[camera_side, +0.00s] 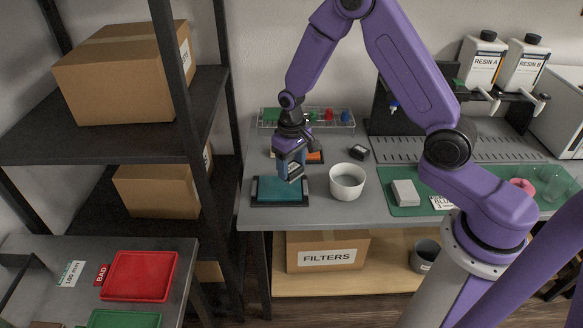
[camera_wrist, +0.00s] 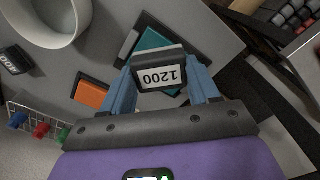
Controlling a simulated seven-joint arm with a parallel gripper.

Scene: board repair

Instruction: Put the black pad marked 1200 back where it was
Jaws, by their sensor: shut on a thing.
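My gripper (camera_side: 291,171) is shut on the black pad marked 1200 (camera_wrist: 158,69). In the wrist view the pad sits between the two blue fingers, its white label facing the camera upside down. In the side view my gripper hangs over the back edge of the teal board (camera_side: 279,190) in its dark frame. I cannot tell whether the pad touches the board. The teal board also shows behind the pad in the wrist view (camera_wrist: 154,42). A second black pad with a white label (camera_side: 359,152) lies on the bench to the right, away from my gripper.
A white bowl (camera_side: 346,184) stands right of the teal board. An orange block (camera_wrist: 91,93) in a dark holder lies behind my gripper. A wire rack (camera_side: 340,119) with coloured items is at the back. A green mat (camera_side: 408,207) with a grey block (camera_side: 405,192) is farther right.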

